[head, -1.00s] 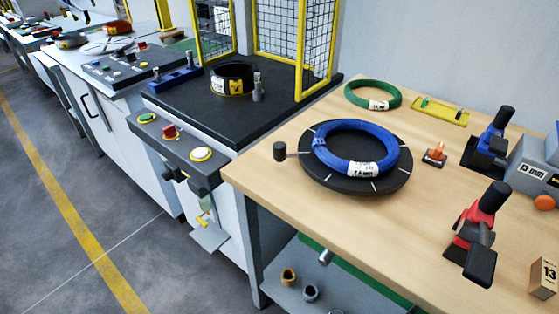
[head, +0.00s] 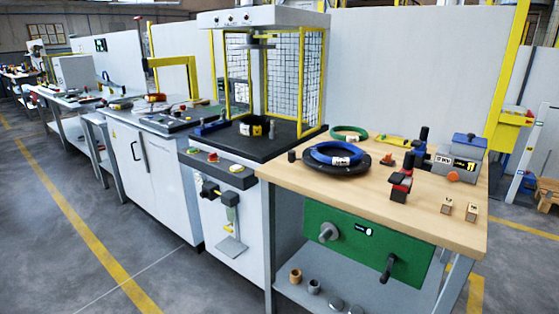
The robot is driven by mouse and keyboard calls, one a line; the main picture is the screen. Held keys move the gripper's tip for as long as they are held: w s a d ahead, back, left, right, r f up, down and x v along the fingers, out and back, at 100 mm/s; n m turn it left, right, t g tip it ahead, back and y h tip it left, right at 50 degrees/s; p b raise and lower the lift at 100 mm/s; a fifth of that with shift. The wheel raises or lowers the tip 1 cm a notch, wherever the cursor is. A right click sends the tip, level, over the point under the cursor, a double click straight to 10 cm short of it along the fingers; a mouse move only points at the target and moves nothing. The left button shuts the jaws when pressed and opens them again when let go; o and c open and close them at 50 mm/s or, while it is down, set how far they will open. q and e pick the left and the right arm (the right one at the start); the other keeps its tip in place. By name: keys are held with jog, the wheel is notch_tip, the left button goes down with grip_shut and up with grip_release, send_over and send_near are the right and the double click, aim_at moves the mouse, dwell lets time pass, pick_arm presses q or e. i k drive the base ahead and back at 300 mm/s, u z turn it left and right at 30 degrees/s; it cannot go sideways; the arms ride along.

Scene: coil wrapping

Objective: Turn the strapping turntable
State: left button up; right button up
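The strapping turntable (head: 372,173) is a black disc on the wooden bench (head: 440,221), towards its left back. A blue coil (head: 320,159) with a white label lies on it. A dark knob (head: 292,156) stands at the disc's left edge. A red-handled tool (head: 400,186) stands to the right of the disc. A blue-and-black tool stands behind it, near a grey box with a blue top (head: 458,158). Neither of my grippers shows in the head view.
A green coil (head: 350,130) and a yellow tray (head: 398,143) lie at the bench's back. Left of the bench stands a caged press with a black top (head: 285,147) holding a black coil. A green panel (head: 365,243) with a crank is under the bench. Floor in front is clear.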

aim_at(365, 163)
jog(key=u, duration=0.75)
jog(key=i, duration=2.25)
jog(key=z, duration=1.3)
